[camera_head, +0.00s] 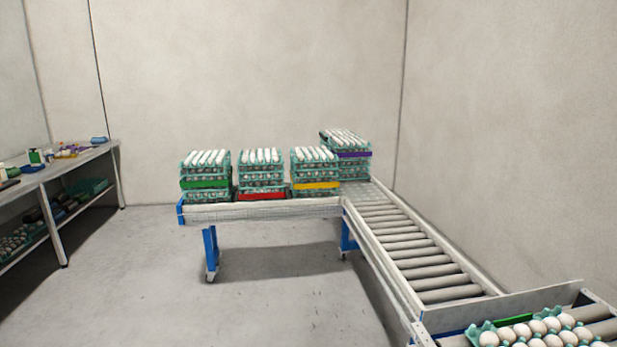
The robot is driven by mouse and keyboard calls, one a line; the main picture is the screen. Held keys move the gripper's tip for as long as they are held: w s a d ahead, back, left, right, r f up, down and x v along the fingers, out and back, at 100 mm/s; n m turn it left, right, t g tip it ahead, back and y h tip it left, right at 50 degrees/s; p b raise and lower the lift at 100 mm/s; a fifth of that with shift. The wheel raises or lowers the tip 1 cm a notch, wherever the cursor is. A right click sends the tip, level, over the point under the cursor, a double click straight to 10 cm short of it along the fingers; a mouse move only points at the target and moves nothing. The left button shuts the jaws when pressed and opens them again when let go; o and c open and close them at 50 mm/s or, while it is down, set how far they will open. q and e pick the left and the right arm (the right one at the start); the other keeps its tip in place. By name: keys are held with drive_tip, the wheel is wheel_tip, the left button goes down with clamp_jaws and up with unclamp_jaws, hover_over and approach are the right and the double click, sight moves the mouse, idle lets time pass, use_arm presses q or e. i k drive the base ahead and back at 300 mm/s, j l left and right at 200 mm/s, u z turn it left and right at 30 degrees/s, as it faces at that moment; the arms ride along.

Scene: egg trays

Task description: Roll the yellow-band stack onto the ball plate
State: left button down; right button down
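The yellow-band stack (316,171) is a pile of green egg trays with white eggs on top. It stands on the far conveyor (262,210), to the right of the red-band stack (261,173). The ball plate (355,200) appears to be the pale corner section where the far conveyor meets the roller lane, just right of the yellow-band stack. The purple-band stack (347,155) stands behind that corner. Neither of my grippers is in view.
The green-band stack (205,175) stands at the conveyor's left end. A roller lane (418,262) runs toward me, empty until an egg tray (476,328) at the lower right. A cluttered bench (62,163) stands at the left. The floor between is clear.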

sight(312, 175)
drive_tip(key=i+j+u, duration=0.3)
drive_tip(key=i, duration=0.4)
drive_tip(key=i+u, duration=0.3)
drive_tip(key=i, duration=0.35)
